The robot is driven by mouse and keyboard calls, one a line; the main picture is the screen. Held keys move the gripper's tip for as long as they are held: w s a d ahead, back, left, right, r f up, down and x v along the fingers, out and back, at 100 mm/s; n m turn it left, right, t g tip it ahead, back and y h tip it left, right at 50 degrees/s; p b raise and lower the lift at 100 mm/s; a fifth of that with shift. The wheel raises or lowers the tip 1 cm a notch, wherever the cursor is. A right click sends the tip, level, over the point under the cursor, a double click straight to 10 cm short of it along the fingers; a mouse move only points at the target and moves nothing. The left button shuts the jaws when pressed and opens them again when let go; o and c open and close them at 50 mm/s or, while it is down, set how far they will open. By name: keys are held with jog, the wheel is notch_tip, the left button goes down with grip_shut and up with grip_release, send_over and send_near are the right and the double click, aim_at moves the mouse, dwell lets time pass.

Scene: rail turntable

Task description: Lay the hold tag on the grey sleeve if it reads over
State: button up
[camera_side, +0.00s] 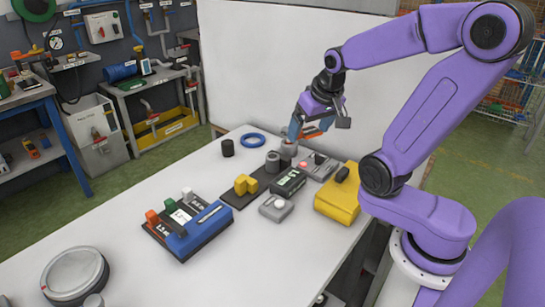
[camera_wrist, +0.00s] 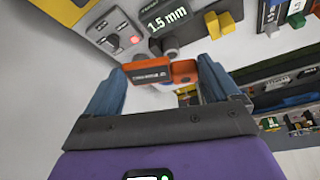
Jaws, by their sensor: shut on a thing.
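My gripper (camera_side: 312,130) is shut on an orange piece with a dark, lettered face, which shows between the blue fingers in the wrist view (camera_wrist: 152,75). Its lettering is too small to read, and I cannot tell whether it is the hold tag. It is held above the far end of the bench, close to a grey cylinder (camera_side: 288,149), likely the grey sleeve, also in the wrist view (camera_wrist: 170,47). A second grey cylinder (camera_side: 272,162) stands nearer the yellow block. The display box (camera_side: 288,184) reads 1.5 mm in the wrist view (camera_wrist: 167,22). A red lamp (camera_wrist: 134,40) glows beside it.
A yellow stepped block (camera_side: 245,184) stands on the dark bar. A rack (camera_side: 185,235) with coloured tabs is at left. A black cylinder (camera_side: 228,147) and blue ring (camera_side: 253,140) lie behind. A yellow box (camera_side: 335,205) stands near my arm. The front bench is mostly clear.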

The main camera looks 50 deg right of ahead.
jog(key=shift+s+d+f, duration=0.15)
jog(key=shift+s, duration=0.25)
send_over(273, 157)
jog(key=s, duration=0.1)
jog(key=f, duration=1)
jog(key=shift+s+a, duration=0.15)
jog(key=shift+a, duration=0.05)
jog(key=shift+f, duration=1.45)
jog(key=shift+f, duration=0.1)
jog(key=o, duration=0.7)
jog(key=shift+o, duration=0.2)
